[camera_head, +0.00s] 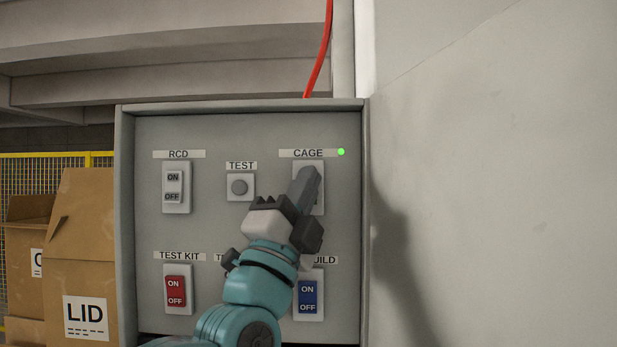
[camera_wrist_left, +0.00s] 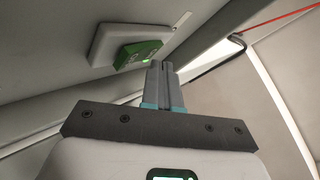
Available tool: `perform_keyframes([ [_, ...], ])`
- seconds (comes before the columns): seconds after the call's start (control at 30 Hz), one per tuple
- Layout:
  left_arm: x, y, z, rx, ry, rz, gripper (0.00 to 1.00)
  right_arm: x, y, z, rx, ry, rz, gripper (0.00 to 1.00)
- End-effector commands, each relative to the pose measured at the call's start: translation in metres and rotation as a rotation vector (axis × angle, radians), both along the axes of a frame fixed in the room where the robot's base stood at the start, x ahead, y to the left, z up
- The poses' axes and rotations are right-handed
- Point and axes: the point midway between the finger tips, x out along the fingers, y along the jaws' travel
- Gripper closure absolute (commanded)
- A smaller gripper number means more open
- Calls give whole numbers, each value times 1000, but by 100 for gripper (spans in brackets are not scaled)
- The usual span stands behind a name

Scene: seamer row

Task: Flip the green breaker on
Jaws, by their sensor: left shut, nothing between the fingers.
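The green breaker (camera_wrist_left: 140,51) shows in the left wrist view as a green rocker on a white plate (camera_wrist_left: 104,42), with a bright green glow at its lower edge. In the head view its white plate (camera_head: 320,200) sits under the CAGE label (camera_head: 307,153), and my gripper hides the rocker. A small green light (camera_head: 341,152) is lit beside that label. My left gripper (camera_head: 308,180) is shut and empty, its fingertips in front of the plate. In the left wrist view the fingertips (camera_wrist_left: 159,66) are close beside the rocker; I cannot tell whether they touch. My right gripper is out of view.
The grey panel (camera_head: 142,220) also holds a white RCD switch (camera_head: 173,187), a TEST button (camera_head: 239,187), a red TEST KIT switch (camera_head: 176,290) and a blue switch (camera_head: 307,295). Cardboard boxes (camera_head: 90,240) stand left. A red cable (camera_head: 321,55) runs above.

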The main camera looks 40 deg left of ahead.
Motion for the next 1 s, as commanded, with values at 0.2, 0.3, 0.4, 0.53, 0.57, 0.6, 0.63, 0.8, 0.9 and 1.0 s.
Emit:
perform_keyframes([
  [0.2,-9,-6,-3,0,-1,-1,100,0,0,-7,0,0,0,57],
  [0.3,-12,-8,-2,0,-1,-1,100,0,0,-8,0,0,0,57],
  [0.4,-12,-8,-2,0,0,0,100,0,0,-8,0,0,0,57],
  [0.53,-12,-8,-2,0,0,0,100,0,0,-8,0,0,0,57],
  [0.57,-12,-8,-2,1,0,-1,100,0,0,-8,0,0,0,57],
  [0.6,-13,-8,-2,1,0,-1,100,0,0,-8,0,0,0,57],
  [0.63,-15,-9,-3,1,-1,-1,100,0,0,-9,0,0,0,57],
  [0.8,-29,-18,-5,-1,-2,-3,100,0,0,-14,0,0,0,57],
  [0.9,-37,-23,-6,-1,-1,-3,100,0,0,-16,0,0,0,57],
  [1.0,-45,-29,-7,-1,-1,-4,100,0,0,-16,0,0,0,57],
])
